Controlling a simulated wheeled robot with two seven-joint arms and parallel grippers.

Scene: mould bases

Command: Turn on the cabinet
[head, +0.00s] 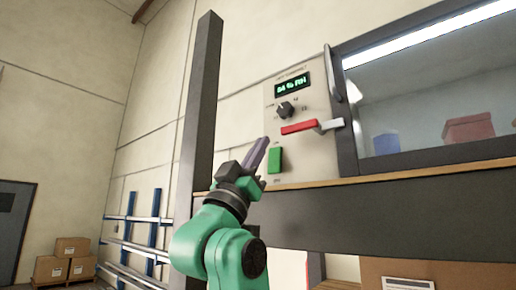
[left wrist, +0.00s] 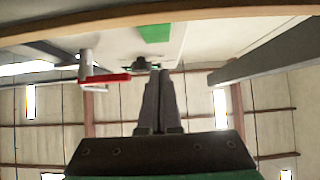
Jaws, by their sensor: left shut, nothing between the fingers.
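The cabinet's control panel (head: 301,130) is beige and faces me in the head view. It carries a lit green display (head: 293,87), a black knob (head: 286,110), a red-and-grey lever (head: 312,126) and a green rectangular switch (head: 275,160). My left gripper (head: 261,143) is shut and empty, its fingers pointing up just left of the green switch. I cannot tell whether it touches the panel. In the left wrist view the fingers (left wrist: 159,84) are together, with the green switch (left wrist: 155,33), the lever (left wrist: 104,78) and the knob (left wrist: 141,63) beyond them. My right gripper is not seen.
A glass window (head: 430,100) with a lit interior is right of the panel, with red and blue boxes inside. A wooden ledge (head: 420,172) runs below. A dark post (head: 200,100) stands left of the panel. Cartons (head: 68,258) sit at far left.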

